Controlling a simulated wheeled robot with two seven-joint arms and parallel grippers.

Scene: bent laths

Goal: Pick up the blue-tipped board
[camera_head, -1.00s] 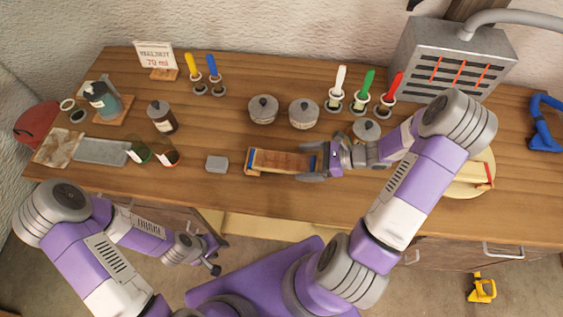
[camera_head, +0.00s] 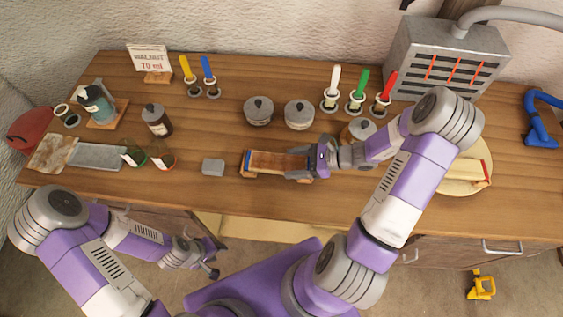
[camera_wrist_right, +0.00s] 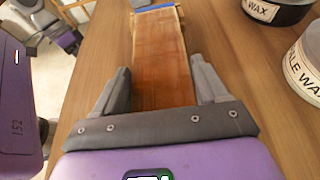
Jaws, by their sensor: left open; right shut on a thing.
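The blue-tipped board (camera_head: 275,161) is a reddish-brown lath on the table, left of my right gripper. Its blue end (camera_head: 247,160) points left, away from the gripper. My right gripper (camera_head: 299,166) is shut on the near part of the board, with one finger along each side. In the right wrist view the board (camera_wrist_right: 158,50) runs straight out between the fingers, its blue tip (camera_wrist_right: 155,8) at the top edge. The board's near end is hidden by the gripper. My left gripper (camera_head: 212,263) is open and empty, low in front of the table.
A grey block (camera_head: 213,167) lies just left of the board. Lidded tins (camera_head: 258,111) stand behind it, and another tin (camera_head: 359,130) is near my right wrist. A round wooden board (camera_head: 462,187) with a lath on it lies at right.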

